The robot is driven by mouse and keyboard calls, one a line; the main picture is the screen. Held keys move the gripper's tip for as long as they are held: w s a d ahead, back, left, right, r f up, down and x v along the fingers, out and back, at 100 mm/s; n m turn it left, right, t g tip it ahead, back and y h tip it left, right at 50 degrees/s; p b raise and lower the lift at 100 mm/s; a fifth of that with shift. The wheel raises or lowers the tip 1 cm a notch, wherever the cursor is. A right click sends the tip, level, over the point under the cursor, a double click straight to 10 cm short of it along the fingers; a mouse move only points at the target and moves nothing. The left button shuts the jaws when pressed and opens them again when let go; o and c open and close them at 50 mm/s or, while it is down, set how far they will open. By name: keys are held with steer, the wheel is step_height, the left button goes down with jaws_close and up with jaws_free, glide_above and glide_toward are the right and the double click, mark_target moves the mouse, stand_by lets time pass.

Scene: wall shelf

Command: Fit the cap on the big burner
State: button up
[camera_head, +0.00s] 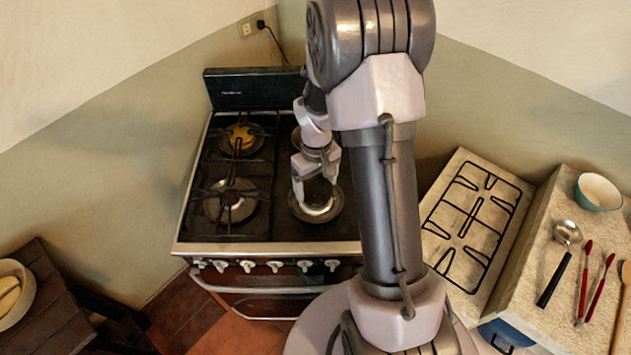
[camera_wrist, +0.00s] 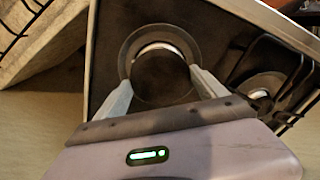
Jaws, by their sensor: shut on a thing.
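The big burner (camera_head: 318,213) is at the front right of the stove, with no grate over it. In the wrist view its pale metal (camera_wrist: 158,47) shows as a bright crescent inside a round dish. My gripper (camera_head: 316,192) is over this burner, pointing down. In the wrist view the gripper (camera_wrist: 161,77) is shut on a dark round cap (camera_wrist: 163,82), one finger on each side. The cap covers most of the burner, and the crescent shows past its far edge. I cannot tell whether the cap touches the burner.
A black grate (camera_head: 476,217) lies on the counter at right. The left burners (camera_head: 230,200) carry a grate. The back right burner is partly hidden by my arm. A ladle (camera_head: 567,233), red-handled utensils (camera_head: 587,280) and a bowl (camera_head: 598,192) lie farther right.

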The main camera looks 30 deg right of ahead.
steer(key=shift+f+b, duration=0.5)
steer(key=shift+f, duration=0.5)
steer(key=shift+f+b, duration=0.45)
stand_by(0.3)
steer(key=o, duration=1.4)
step_height(320, 180, up, 7)
steer(key=p, duration=0.5)
